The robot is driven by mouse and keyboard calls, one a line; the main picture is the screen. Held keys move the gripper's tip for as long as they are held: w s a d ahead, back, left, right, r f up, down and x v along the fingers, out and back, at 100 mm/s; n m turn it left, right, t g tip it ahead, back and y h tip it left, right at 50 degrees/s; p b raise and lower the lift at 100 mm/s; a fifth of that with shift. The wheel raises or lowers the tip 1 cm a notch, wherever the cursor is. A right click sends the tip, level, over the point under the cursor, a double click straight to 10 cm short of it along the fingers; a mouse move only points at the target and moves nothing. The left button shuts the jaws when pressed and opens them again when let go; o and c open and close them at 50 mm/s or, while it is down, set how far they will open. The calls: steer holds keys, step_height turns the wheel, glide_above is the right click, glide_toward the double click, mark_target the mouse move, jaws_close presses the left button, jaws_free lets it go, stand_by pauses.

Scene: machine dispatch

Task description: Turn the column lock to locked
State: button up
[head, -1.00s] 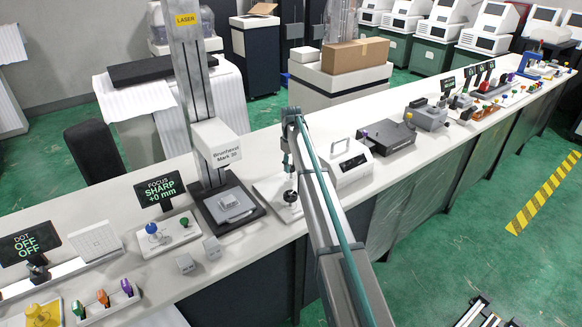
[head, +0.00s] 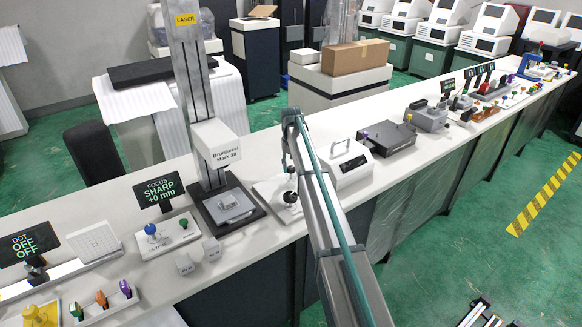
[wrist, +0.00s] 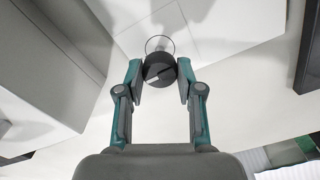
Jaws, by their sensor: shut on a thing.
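A black round knob (wrist: 159,71), taken as the column lock, stands on a white plate (head: 268,188) just right of the laser marker's base. It has a pale mark on its face in the wrist view, and a thin ring shows behind it. The knob also shows in the head view (head: 290,197). My gripper (wrist: 159,72) is shut on the knob, with one finger on each side. In the head view my arm partly hides the gripper. No label for the locked position can be read.
The laser marker's grey column (head: 187,90) and white head (head: 215,142) rise close on the left. A white box with a handle (head: 350,165) stands close on the right. The focus display (head: 159,188) reads SHARP +0 mm. Other devices line the bench.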

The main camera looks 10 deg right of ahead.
mark_target(291, 167)
stand_by(0.3)
steer(key=o, duration=1.1)
steer(key=shift+o, duration=0.2)
step_height(291, 167, up, 12)
